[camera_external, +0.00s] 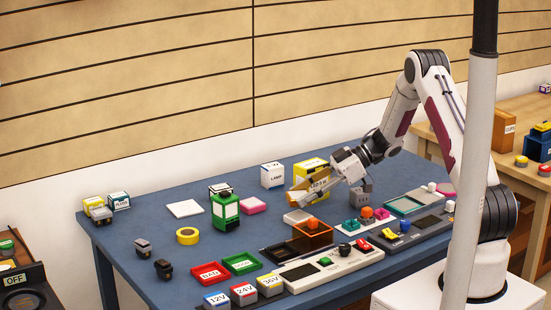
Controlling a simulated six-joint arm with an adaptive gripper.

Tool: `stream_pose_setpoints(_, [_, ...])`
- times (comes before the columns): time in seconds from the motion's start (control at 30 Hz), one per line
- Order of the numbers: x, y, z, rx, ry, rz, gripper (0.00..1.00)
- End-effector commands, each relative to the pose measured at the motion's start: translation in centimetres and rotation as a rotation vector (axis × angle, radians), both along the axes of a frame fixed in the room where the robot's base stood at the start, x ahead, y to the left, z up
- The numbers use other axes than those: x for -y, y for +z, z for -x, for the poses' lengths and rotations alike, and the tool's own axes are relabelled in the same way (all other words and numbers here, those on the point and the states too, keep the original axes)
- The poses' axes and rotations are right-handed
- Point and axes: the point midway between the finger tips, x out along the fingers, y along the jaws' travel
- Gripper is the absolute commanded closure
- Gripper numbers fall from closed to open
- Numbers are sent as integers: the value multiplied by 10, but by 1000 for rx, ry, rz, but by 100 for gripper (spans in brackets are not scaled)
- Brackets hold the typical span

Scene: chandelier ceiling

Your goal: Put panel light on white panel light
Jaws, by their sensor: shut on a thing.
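A flat white panel light (185,208) lies on the blue table at the back left. My gripper (297,205) reaches leftward and down over the middle of the table, right of the pink panel. It is shut on a small pale flat piece (297,216), which looks like a panel light. The fingers partly hide this piece, and its height above the table is hard to tell.
A green box (225,209) stands between the white panel and my gripper. A yellow box (312,172) and a white LAMP box (272,175) stand behind. An orange clear bin (313,236) is just in front of my gripper. Yellow tape (187,236) lies front left.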

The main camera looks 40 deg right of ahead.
Motion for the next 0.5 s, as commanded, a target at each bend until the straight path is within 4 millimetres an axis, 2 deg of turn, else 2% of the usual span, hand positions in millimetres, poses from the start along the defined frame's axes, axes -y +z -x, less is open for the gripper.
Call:
stream_pose_setpoints(0.27, [0,-1,0,0,0,0,81])
stream_pose_setpoints(0.5, [0,-21,0,-3,-1,-2,81])
